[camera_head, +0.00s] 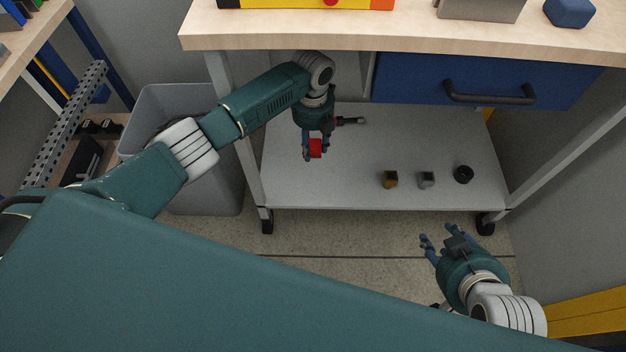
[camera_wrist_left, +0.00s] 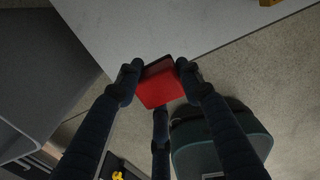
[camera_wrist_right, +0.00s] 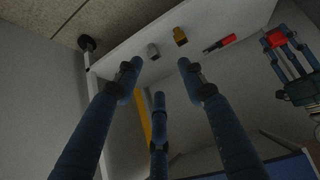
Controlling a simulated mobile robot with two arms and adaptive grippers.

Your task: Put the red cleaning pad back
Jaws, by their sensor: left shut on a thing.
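The red cleaning pad (camera_head: 316,148) is a small red block with a dark top layer, seen close in the left wrist view (camera_wrist_left: 162,88). My left gripper (camera_head: 315,153) is shut on it and holds it over the left part of the cart's lower shelf (camera_head: 330,185). In the left wrist view the pad sits between the fingertips, near the shelf's edge. My right gripper (camera_head: 440,240) is open and empty, in front of the cart at the lower right. The right wrist view also shows the pad (camera_wrist_right: 277,40) in the left gripper.
A grey bin (camera_head: 200,185) stands left of the cart. The worktop (camera_head: 400,32) and blue drawer (camera_head: 540,85) overhang the shelf.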

